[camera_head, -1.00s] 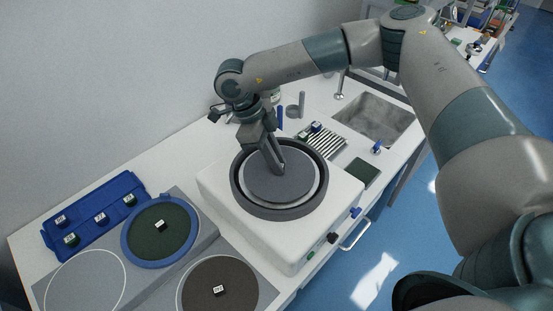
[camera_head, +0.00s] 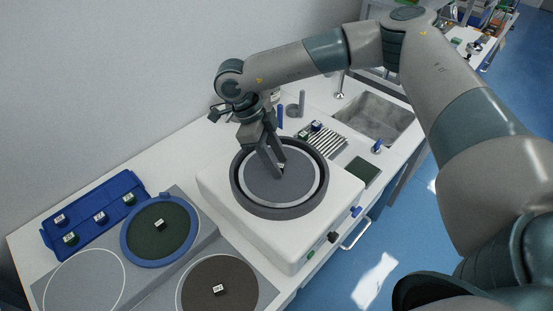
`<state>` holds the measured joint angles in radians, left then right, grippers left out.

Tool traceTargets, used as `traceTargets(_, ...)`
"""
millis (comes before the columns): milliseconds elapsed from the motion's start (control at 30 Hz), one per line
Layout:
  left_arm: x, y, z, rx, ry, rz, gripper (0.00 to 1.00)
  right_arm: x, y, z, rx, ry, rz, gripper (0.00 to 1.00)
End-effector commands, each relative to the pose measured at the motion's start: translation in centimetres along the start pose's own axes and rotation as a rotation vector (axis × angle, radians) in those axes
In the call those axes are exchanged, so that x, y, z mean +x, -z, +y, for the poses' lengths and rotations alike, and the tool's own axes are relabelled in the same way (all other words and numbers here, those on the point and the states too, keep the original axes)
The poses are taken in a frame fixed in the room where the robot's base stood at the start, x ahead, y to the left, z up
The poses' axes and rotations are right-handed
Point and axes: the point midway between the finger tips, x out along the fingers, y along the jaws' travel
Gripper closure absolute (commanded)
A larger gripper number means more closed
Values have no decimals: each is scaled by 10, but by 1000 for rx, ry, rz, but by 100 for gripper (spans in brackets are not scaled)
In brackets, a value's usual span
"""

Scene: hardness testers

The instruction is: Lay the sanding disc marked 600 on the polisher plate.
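The white polisher (camera_head: 227,197) stands mid-bench with a dark round rim around its plate. A grey sanding disc (camera_head: 270,190) lies on the plate inside the rim, looking flat. My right gripper (camera_head: 276,170) is low over the disc, its fingers parted. A small pale-marked block (camera_head: 282,165) shows between them; its marking is too small to read. A dark green disc (camera_head: 145,240) in a blue ring and a brown disc (camera_head: 205,270) lie at the lower left, each with a small marked block. My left gripper is out of view.
A blue tray (camera_head: 85,242) with several marked blocks lies at the left. An empty white-outlined circle (camera_head: 85,285) is at the lower left. A ribbed rack (camera_head: 325,143), a dark green pad (camera_head: 364,172) and a sink (camera_head: 375,118) are beyond the polisher.

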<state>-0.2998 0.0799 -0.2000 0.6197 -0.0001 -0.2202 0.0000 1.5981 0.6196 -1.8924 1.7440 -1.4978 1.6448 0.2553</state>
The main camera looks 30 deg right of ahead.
Motion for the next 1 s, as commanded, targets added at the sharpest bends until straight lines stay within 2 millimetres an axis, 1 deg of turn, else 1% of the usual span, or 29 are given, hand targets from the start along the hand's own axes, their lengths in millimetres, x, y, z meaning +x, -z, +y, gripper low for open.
traceTargets(167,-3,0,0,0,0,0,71,-7,0,0,0,0,-1,64)
traceTargets(267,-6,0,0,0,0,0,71,-16,0,0,0,1,-2,64)
traceTargets(367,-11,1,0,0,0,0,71,-30,0,0,0,2,-2,64)
traceTargets(467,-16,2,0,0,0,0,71,-47,0,0,0,1,-2,64)
traceTargets(800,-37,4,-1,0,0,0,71,-116,0,0,-1,1,-2,64)
traceTargets(1000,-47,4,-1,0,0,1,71,-151,0,0,0,1,-1,64)
